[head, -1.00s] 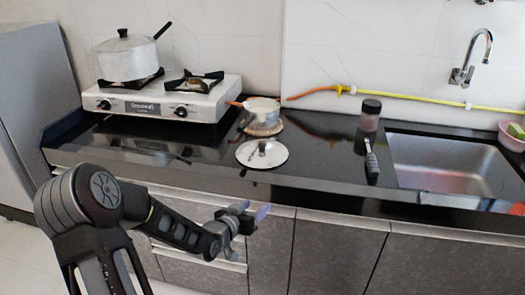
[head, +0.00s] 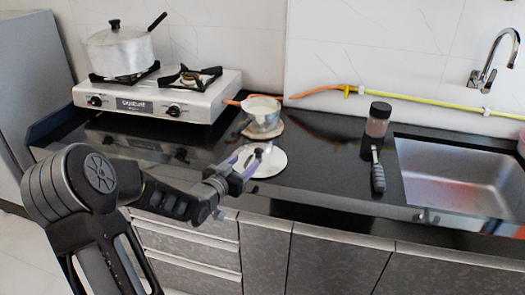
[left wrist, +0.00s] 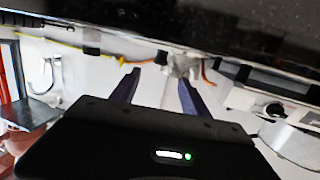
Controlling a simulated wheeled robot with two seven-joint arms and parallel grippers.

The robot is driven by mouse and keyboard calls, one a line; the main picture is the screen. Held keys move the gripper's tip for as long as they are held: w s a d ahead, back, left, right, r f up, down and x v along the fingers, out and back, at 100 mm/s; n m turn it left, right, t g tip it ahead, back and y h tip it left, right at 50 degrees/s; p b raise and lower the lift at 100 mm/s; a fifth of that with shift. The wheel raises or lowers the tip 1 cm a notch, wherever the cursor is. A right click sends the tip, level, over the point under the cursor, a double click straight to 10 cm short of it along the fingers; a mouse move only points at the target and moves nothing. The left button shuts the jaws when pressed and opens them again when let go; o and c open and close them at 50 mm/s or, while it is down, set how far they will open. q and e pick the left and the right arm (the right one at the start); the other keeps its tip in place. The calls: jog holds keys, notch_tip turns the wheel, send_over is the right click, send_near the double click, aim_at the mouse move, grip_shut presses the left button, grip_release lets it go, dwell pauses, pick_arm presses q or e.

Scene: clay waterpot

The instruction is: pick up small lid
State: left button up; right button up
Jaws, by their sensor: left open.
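The small lid (head: 273,162) is a pale round disc with a dark knob, lying flat on the black counter in front of the small saucepan (head: 264,119). My left gripper (head: 245,164) is open, with its purple fingers at the lid's left side in the head view, overlapping part of it. I cannot tell whether they touch it. In the left wrist view, which appears upside down, the two fingers (left wrist: 158,88) are apart with nothing held. The saucepan (left wrist: 183,66) shows beyond them; I cannot make out the lid there. My right gripper is not in view.
A gas stove (head: 160,97) with a large lidded pot (head: 118,52) stands at the back left. Counter between lid and tool is clear.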

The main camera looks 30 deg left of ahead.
aim_at(256, 153)
pick_arm(q)
jog(key=shift+w+f, duration=0.1)
jog(key=shift+w, duration=0.15)
jog(key=shift+w+f, duration=0.2)
jog(key=shift+w, duration=0.6)
jog(key=shift+w+f, duration=0.1)
jog(key=shift+w, duration=0.3)
jog(key=w, duration=0.3)
jog(key=w+a+f, duration=0.1)
jog(key=w, duration=0.1)
jog(key=shift+a, duration=0.1)
jog(key=shift+c, duration=0.3)
grip_shut()
